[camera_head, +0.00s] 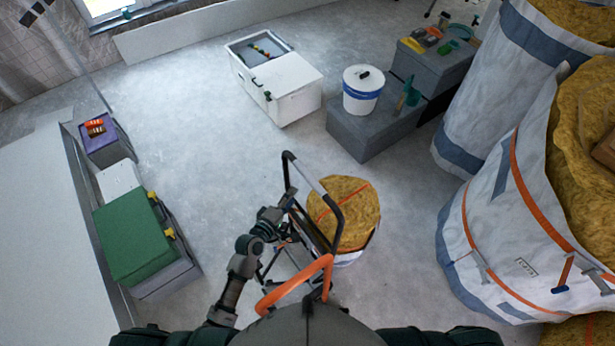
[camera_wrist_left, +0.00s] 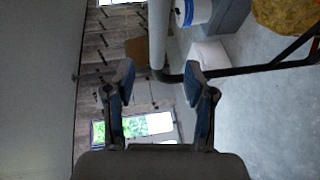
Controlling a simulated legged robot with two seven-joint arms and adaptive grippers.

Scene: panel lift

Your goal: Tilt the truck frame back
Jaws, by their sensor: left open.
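The truck frame (camera_head: 308,174) stands in front of me in the head view, with black tubes, a grey upper bar and an orange loop (camera_head: 298,286) near my body. A round bundle of yellow insulation (camera_head: 349,208) sits at it, crossed by an orange strap. My left gripper (camera_head: 285,208) is at the left side of the frame. In the left wrist view its fingers (camera_wrist_left: 157,78) are spread apart. The frame's pale bar and black bend (camera_wrist_left: 176,77) show at the gap between the fingertips; contact is not clear. My right gripper is not in view.
A white cabinet (camera_head: 291,92) and a grey block (camera_head: 360,134) with a white bucket (camera_head: 362,82) stand beyond. Large insulation bags (camera_head: 490,225) fill the right side. A green-topped case (camera_head: 134,237) stands left. Open floor lies between.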

